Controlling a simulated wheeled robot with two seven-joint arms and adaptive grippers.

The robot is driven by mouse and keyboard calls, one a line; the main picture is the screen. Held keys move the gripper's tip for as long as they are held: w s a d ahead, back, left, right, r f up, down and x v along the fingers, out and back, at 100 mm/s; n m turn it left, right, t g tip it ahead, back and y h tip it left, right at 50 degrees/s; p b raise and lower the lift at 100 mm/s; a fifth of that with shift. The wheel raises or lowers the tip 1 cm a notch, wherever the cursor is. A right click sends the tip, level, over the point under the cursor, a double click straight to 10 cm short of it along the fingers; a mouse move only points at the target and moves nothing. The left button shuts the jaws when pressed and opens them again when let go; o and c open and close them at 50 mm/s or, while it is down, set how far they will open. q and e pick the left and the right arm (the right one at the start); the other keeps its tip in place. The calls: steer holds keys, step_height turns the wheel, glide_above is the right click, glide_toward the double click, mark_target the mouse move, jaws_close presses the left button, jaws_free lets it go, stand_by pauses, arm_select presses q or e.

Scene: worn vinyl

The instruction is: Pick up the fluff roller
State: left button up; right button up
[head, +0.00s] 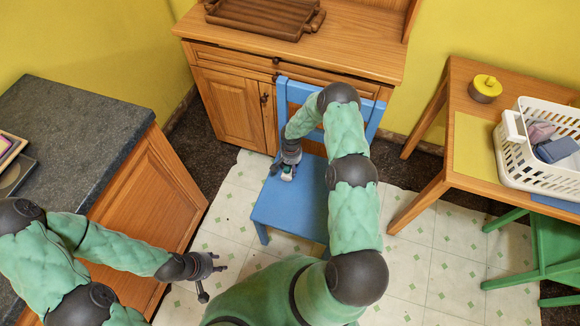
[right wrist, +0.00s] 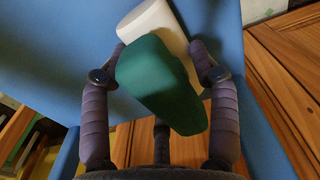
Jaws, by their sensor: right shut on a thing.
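The fluff roller (right wrist: 160,85) has a green handle and a white roll. In the head view the fluff roller (head: 287,174) is small and partly hidden by my right gripper (head: 283,168), over the left part of the blue chair (head: 285,210). I cannot tell whether it still touches the seat. My left gripper (head: 212,278) is over the floor at the lower left, its fingers apart and empty.
A wooden cabinet (head: 225,100) with a brown tray (head: 262,18) stands behind the chair. A dark-topped counter (head: 75,125) is at left. At right a wooden table (head: 470,100) holds a white basket (head: 520,165) and a yellow-lidded tin (head: 486,88). A green chair (head: 550,245) stands below it.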

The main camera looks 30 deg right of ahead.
steer(key=shift+r, duration=0.45)
step_height(320, 180, up, 2)
steer(key=shift+r+p, duration=0.2)
steer(key=shift+p, duration=0.4)
steer(key=s+d+r+p, duration=0.3)
steer(key=s+r, duration=0.6)
steer(key=s, duration=0.4)
steer(key=shift+s+r, duration=0.35)
